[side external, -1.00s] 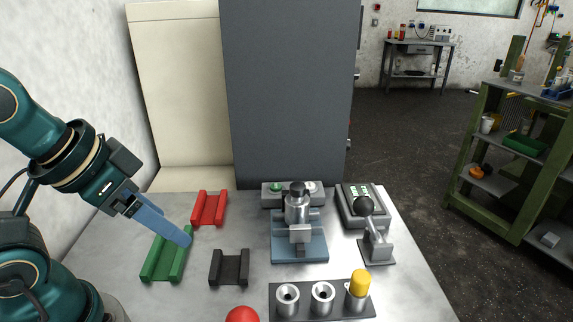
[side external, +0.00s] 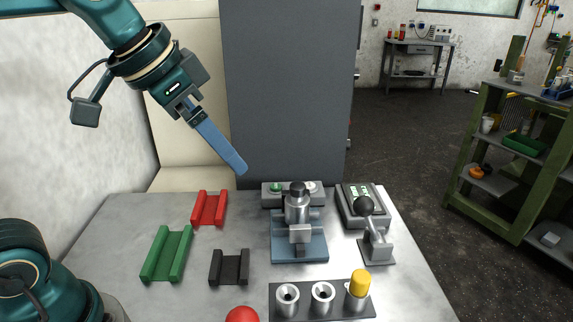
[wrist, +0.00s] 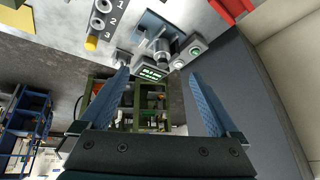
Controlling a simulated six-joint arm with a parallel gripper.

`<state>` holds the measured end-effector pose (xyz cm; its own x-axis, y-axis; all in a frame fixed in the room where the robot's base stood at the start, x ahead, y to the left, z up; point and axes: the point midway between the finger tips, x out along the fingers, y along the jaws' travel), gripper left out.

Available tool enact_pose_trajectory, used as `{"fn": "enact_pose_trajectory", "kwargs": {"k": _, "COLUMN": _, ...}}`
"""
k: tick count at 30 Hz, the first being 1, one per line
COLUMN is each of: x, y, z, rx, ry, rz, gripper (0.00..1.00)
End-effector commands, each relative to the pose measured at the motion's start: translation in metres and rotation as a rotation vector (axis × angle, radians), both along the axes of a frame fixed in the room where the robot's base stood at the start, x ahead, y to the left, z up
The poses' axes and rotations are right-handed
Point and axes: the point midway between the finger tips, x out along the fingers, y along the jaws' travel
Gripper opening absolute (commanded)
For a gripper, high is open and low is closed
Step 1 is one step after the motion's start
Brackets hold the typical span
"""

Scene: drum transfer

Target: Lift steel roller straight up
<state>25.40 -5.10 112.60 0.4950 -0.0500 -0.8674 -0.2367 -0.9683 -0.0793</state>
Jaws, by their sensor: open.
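A steel cylinder with a black top (side external: 298,204), which looks like the steel roller, stands upright at a blue fixture (side external: 286,252) in the middle of the table. It also shows near the top of the wrist view (wrist: 160,47). I cannot tell how it is held there. My gripper (side external: 240,168) is high above the table, up and left of the fixture in the side view, and touches nothing. In the wrist view its blue fingers (wrist: 160,76) are wide apart with nothing between them.
Green (side external: 167,254), red (side external: 210,208) and black (side external: 229,267) cradles stand empty at left. A dark rack (side external: 338,309) with steel sockets and a yellow-capped piece (side external: 358,288) is in front. A ball-topped lever (side external: 378,240) stands right of the fixture. A tall grey panel (side external: 288,90) rises behind.

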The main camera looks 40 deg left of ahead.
Motion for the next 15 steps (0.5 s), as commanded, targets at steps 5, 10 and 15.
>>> {"fn": "enact_pose_trajectory", "kwargs": {"k": 5, "x": 0.053, "y": -0.003, "z": -0.001, "rx": 0.015, "ry": 0.045, "rz": -0.068, "gripper": 0.97}}
{"fn": "enact_pose_trajectory", "kwargs": {"k": 10, "x": 0.099, "y": -0.006, "z": -0.021, "rx": 0.018, "ry": 0.096, "rz": -0.12, "gripper": 0.97}}
{"fn": "enact_pose_trajectory", "kwargs": {"k": 15, "x": 0.133, "y": -0.008, "z": -0.055, "rx": 0.013, "ry": 0.158, "rz": -0.146, "gripper": 0.97}}
